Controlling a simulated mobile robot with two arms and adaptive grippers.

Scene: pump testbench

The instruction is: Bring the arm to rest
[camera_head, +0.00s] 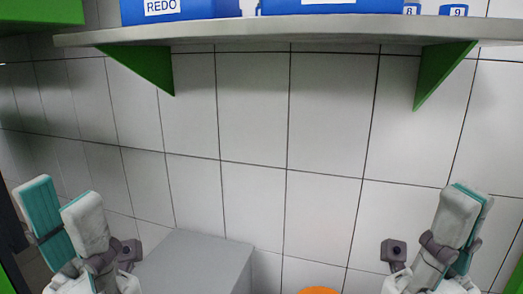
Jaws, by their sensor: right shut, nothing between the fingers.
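My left gripper (59,200) is at the lower left of the head view, pointing up, with its two fingers apart and nothing between them. My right gripper (467,200) is at the lower right, also pointing up, with its fingers together and empty. Both grippers are below the shelf and in front of the tiled wall. Neither visibly touches anything. The lower parts of both arms are cut off by the bottom edge of the picture.
A grey shelf (330,29) on green brackets (148,68) spans the top, bearing blue bins, one labelled REDO (190,9). A grey box-like block (195,262) stands right of my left gripper. An orange object (318,290) shows at the bottom edge. The middle is clear.

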